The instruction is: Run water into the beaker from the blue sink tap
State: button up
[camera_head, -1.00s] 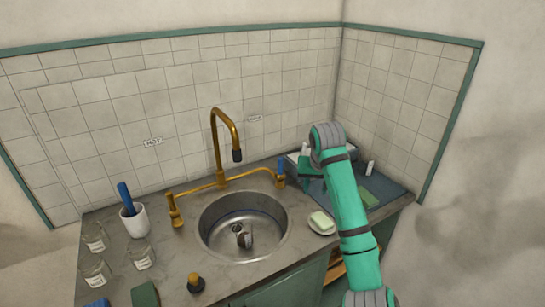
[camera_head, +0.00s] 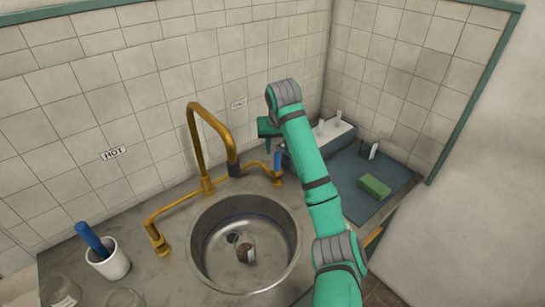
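The brass sink tap (camera_head: 197,150) arches over the round steel sink, its dark spout end (camera_head: 233,170) above the basin's back edge. The blue tap handle (camera_head: 278,163) stands right of the spout. A small vessel, seemingly the beaker (camera_head: 246,252), is in the basin beside the drain; its contents cannot be made out. No water stream shows. My gripper (camera_head: 268,130) is above and slightly left of the blue handle, partly hidden by my wrist. Whether it touches the handle or is open or shut cannot be told.
The steel sink (camera_head: 215,270) is sunk in a grey counter. A brass handle (camera_head: 158,241) stands at its left, below a HOT label (camera_head: 113,153). A white cup (camera_head: 112,262) with a blue item and glass jars (camera_head: 62,292) are at left. A green sponge (camera_head: 374,187) lies on a dark mat (camera_head: 355,205).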

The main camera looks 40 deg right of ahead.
aim_at(277, 160)
jog(key=x, duration=1)
jog(key=shift+s, duration=0.1)
